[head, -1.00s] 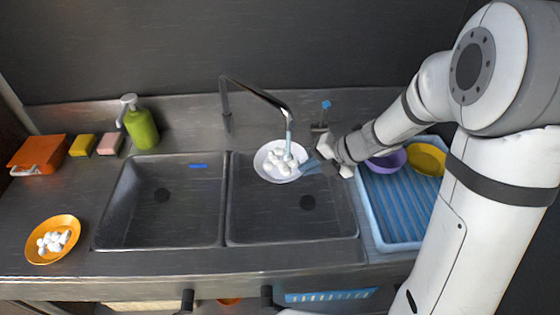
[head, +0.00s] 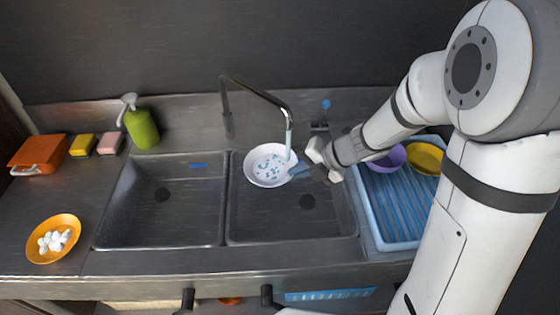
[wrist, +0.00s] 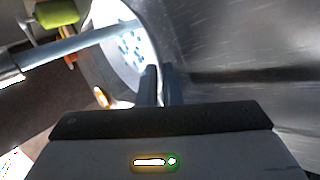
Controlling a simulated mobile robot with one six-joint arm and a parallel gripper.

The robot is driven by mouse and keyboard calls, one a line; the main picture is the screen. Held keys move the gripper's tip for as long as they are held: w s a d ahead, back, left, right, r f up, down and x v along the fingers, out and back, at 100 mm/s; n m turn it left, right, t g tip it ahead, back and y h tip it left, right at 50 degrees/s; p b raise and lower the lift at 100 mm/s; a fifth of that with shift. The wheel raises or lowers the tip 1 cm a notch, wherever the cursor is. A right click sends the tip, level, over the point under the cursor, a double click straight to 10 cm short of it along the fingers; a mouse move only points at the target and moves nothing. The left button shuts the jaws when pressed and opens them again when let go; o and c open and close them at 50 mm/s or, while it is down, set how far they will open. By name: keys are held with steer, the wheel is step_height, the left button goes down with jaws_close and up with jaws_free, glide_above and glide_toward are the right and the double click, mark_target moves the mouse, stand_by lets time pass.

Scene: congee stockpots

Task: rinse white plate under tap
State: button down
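The white plate (head: 262,176) is held over the right sink basin, below the tap (head: 262,94). A stream of water (head: 289,143) runs from the spout down to the plate's right side. Blue marks show on the plate's face, and I see no white blobs on it. My gripper (head: 299,170) is shut on the plate's right rim. In the wrist view, the fingers (wrist: 160,85) meet the plate's edge, and part of the plate (wrist: 98,52) shows beyond them with the stream crossing the view.
An orange plate (head: 66,221) with white blobs stands on the left counter. A green soap bottle (head: 142,130), a yellow sponge (head: 82,145) and a pink sponge (head: 109,143) stand at the back left. The blue drying rack (head: 392,213) holds purple and yellow bowls. The left basin (head: 165,215) is empty.

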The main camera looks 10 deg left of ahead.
mark_target(279, 184)
steer(key=shift+s+a, duration=0.4)
steer(key=shift+s, duration=0.35)
steer(key=shift+s+a, duration=0.4)
steer(key=shift+s, duration=0.4)
steer(key=shift+s+a, duration=0.4)
steer(key=shift+s, duration=0.35)
steer(key=shift+s+a+r+p, duration=0.35)
steer(key=shift+s+r+p, duration=0.1)
steer(key=shift+s+r, duration=0.15)
steer(key=shift+s+a+r+p, duration=0.3)
steer(key=shift+s+r+p, duration=0.1)
steer(key=shift+s+r, duration=0.2)
steer(key=shift+s+a+r+p, duration=0.3)
steer(key=shift+s+r+p, duration=0.1)
steer(key=shift+s, duration=0.1)
steer(key=shift+s+a+r+p, duration=0.3)
steer(key=shift+s+r, duration=0.1)
steer(key=shift+s, duration=0.1)
steer(key=shift+d, duration=0.1)
